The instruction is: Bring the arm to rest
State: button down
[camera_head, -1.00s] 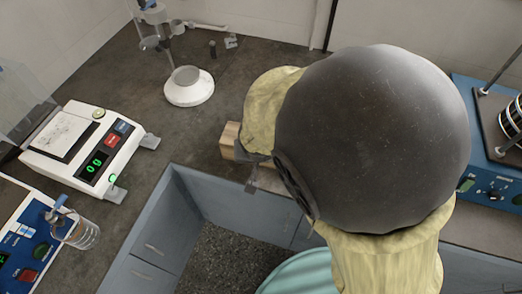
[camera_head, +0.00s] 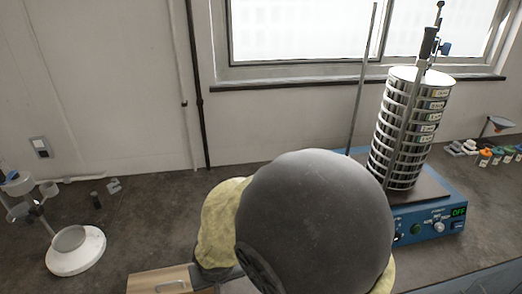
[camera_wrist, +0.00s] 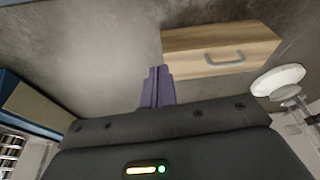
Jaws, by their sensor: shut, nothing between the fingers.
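My gripper (camera_wrist: 157,88) shows in the wrist view, its two purple-grey fingers shut together with nothing between them. It is over the grey countertop, close beside a wooden block with a metal handle (camera_wrist: 222,50). In the head view the gripper is hidden behind my own arm, whose large dark joint fills the lower middle. The wooden block (camera_head: 160,281) shows there at the bottom, left of my arm.
A sieve shaker (camera_head: 430,215) with a tall sieve stack (camera_head: 405,135) and blue base stands right of my arm. A white round-based stand (camera_head: 75,252) is at the left. Small coloured bottles (camera_head: 495,156) sit far right. Countertop between stand and arm is mostly clear.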

jog(key=d+r+m+p, duration=0.1)
jog(key=d+r+m, duration=0.1)
jog(key=d, duration=1.1)
jog(key=s+d+r+m+h+p, duration=0.1)
jog(key=d+r+m, duration=0.1)
jog(key=d, duration=1)
jog(key=shift+d+r+g, duration=0.3)
jog(key=shift+d+r, duration=0.05)
jog(key=shift+r, duration=0.25)
